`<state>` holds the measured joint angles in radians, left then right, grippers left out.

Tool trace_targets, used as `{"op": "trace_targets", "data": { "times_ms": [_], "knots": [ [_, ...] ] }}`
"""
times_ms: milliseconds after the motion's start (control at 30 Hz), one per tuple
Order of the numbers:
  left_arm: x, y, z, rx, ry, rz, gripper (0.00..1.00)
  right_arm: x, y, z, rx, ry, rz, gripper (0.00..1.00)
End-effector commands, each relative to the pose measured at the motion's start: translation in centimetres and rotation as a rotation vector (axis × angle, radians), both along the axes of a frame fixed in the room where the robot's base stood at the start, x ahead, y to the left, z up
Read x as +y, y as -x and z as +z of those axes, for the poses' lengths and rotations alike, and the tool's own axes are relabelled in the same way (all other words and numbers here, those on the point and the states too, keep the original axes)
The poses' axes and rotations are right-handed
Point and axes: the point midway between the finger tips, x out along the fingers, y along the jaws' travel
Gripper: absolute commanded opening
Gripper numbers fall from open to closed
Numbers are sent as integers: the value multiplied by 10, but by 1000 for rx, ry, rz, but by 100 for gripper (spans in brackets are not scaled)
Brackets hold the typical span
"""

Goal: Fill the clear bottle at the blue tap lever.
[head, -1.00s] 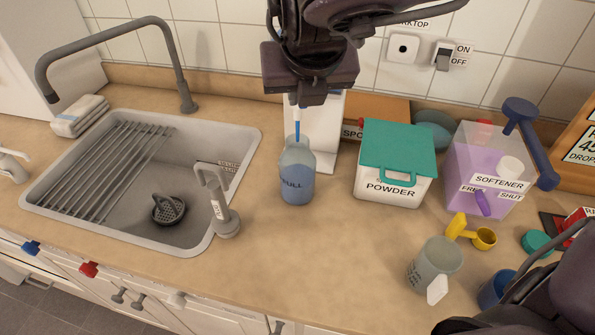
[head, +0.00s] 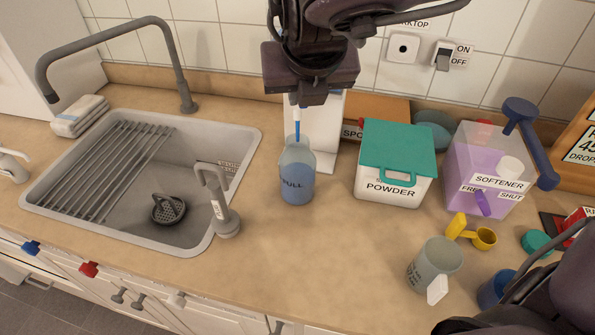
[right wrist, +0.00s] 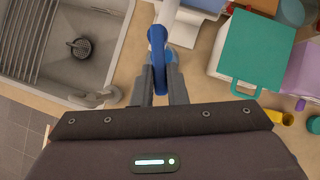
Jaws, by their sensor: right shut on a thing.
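The clear bottle (head: 297,182) stands upright on the counter in the head view, lettered FULL. Blue liquid shows behind the lettering and up towards its shoulder; the exact level is hard to read. A thin blue stream (head: 297,130) falls from above into its mouth. A white dispenser (head: 329,130) stands behind it, its upper part hidden by my right gripper. In the right wrist view, the blue tap lever (right wrist: 157,42) is between the fingertips of my right gripper (right wrist: 159,76), which is shut on it. My left gripper is not in view.
A sink (head: 240,150) with a grey tap lies left. A powder box (head: 396,190), a softener tank (head: 480,160), a yellow scoop (head: 484,238) and a measuring jug (head: 435,265) stand right. The counter in front of the bottle is clear.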

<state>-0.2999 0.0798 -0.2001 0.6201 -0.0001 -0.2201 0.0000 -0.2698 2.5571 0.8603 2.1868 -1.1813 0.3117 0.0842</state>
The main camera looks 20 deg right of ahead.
Motion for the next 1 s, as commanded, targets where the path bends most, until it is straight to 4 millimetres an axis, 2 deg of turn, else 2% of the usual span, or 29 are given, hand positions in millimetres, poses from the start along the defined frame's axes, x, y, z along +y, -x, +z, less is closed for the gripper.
{"op": "trace_targets", "data": {
  "times_ms": [233, 500, 800, 1000],
  "knots": [
    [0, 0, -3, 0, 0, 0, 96, -8, 2, -1, 1, -3, 143, 2],
    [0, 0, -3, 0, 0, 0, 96, -9, 2, -1, 2, 0, 158, 2],
    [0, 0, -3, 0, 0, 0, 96, -17, 2, 0, 2, -3, 314, 2],
    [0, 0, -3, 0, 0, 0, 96, -17, 2, -1, 2, 0, 316, 2]
  ]
}}
